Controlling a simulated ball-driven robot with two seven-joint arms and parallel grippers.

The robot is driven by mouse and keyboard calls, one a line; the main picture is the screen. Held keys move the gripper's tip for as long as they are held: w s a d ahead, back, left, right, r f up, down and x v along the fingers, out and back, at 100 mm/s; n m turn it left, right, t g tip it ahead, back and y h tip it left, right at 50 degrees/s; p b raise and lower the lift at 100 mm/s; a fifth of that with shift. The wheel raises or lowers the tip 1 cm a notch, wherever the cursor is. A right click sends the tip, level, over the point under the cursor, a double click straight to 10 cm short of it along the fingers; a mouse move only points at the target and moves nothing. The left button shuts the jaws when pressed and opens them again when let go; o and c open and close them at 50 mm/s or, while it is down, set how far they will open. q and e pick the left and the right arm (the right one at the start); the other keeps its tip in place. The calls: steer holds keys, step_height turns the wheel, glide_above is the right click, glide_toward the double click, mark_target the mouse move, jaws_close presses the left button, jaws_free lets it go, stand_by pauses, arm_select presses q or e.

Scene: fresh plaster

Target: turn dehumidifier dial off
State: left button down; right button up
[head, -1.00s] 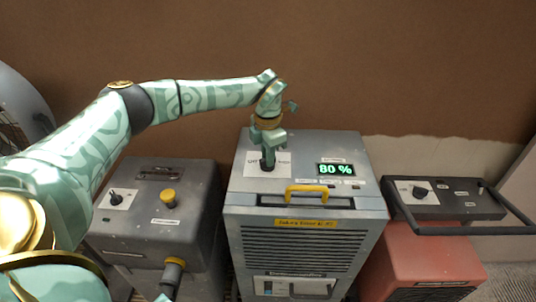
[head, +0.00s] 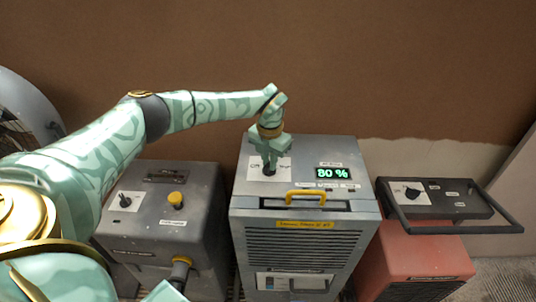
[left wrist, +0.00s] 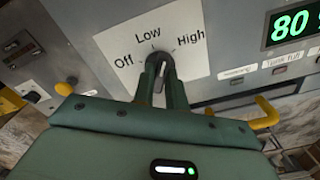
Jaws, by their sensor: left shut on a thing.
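The grey dehumidifier (head: 305,245) stands in the middle of the head view, its display (head: 333,173) reading 80 %. Its dial (left wrist: 160,66) sits on a white label plate (left wrist: 190,40) marked Off, Low and High from left to right. My left gripper (head: 269,170) reaches down onto the dial from above. In the left wrist view, the fingers of the left gripper (left wrist: 161,85) are shut on the dial's knob, one on each side. The fingers hide part of the knob, and I cannot tell exactly which mark it points to. My right gripper is not in view.
A grey machine (head: 150,230) with a small black knob and a yellow knob stands at left. A red machine (head: 415,265) with a black-handled top panel (head: 455,200) stands at right. A yellow handle (head: 305,194) rises in front of the dial. A brown wall is behind.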

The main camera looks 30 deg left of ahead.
arm_select(q)
steer(key=n+p, duration=0.1)
steer(key=n, duration=0.1)
steer(key=n+p, duration=0.1)
steer(key=p, duration=0.1)
steer(key=n+p, duration=0.1)
steer(key=n, duration=0.1)
steer(key=shift+r+n, duration=0.25)
steer(key=shift+n, duration=0.05)
steer(key=n+p, duration=0.4)
steer(key=n, duration=0.2)
steer(key=n+p, duration=0.2)
steer(key=n, duration=0.1)
steer(key=shift+f+n, duration=0.1)
steer(key=shift+n, duration=0.3)
steer(key=shift+a+n+p, duration=0.1)
steer(key=shift+n+p, duration=0.45)
steer(key=shift+n, duration=0.95)
steer(key=c, duration=1.4)
jaws_free()
steer(key=shift+f, duration=0.1)
steer(key=shift+c, duration=0.2)
